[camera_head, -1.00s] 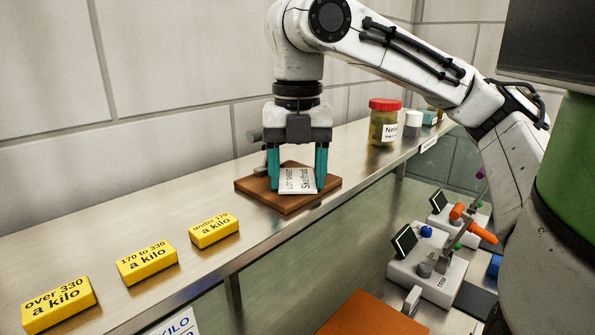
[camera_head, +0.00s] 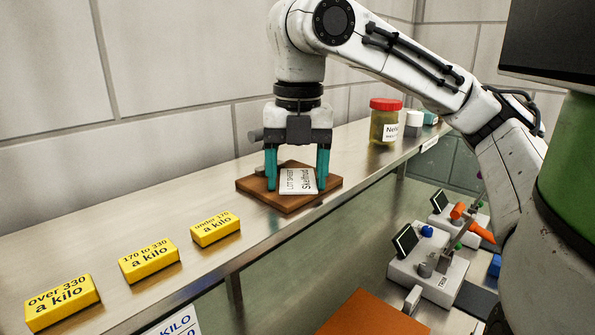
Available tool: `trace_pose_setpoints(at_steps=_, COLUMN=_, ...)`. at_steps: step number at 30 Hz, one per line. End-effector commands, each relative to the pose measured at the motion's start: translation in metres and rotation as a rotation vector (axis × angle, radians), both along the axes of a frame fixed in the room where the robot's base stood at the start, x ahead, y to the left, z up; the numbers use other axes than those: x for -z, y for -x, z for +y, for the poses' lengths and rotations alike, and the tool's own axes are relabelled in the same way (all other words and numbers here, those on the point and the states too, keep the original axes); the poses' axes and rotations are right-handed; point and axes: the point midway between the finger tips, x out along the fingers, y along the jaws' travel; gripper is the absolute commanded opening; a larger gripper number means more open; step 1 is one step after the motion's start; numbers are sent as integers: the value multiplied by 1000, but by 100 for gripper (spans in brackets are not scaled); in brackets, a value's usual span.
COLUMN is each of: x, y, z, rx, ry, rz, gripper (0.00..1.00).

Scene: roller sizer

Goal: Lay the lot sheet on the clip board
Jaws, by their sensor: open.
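The white lot sheet (camera_head: 298,181), with dark print, lies on the brown clip board (camera_head: 290,205) on the steel shelf. My gripper (camera_head: 297,182) is above the board with its teal fingers apart, one on each side of the sheet. A gap shows between the fingers and the sheet's edges. The far part of the board is partly hidden behind the fingers.
Three yellow blocks, marked over 330 (camera_head: 62,302), 170 to 330 (camera_head: 149,261) and under 170 (camera_head: 215,229), stand along the shelf (camera_head: 110,236) to the left. A red-lidded jar (camera_head: 384,125) and a small white-grey pot (camera_head: 413,125) stand to the right. Weighing devices (camera_head: 428,268) sit lower right.

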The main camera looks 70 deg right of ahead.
Motion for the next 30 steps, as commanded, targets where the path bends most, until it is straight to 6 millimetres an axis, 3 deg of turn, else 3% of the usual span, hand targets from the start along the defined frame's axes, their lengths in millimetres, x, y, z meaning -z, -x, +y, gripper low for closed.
trace_pose_setpoints(at_steps=1, x=15, y=5, z=2, rx=-6, ry=-16, rz=33, gripper=88)
trace_pose_setpoints(at_steps=11, x=7, y=6, z=1, rx=-4, ry=-14, rz=35, gripper=88)
trace_pose_setpoints(at_steps=14, x=-8, y=5, z=1, rx=-4, ry=-13, rz=32, gripper=88)
trace_pose_setpoints(at_steps=24, x=-87, y=4, z=1, rx=-1, ry=-7, rz=27, gripper=88)
trace_pose_setpoints(at_steps=30, x=-114, y=3, z=1, rx=-2, ry=-8, rz=25, gripper=88)
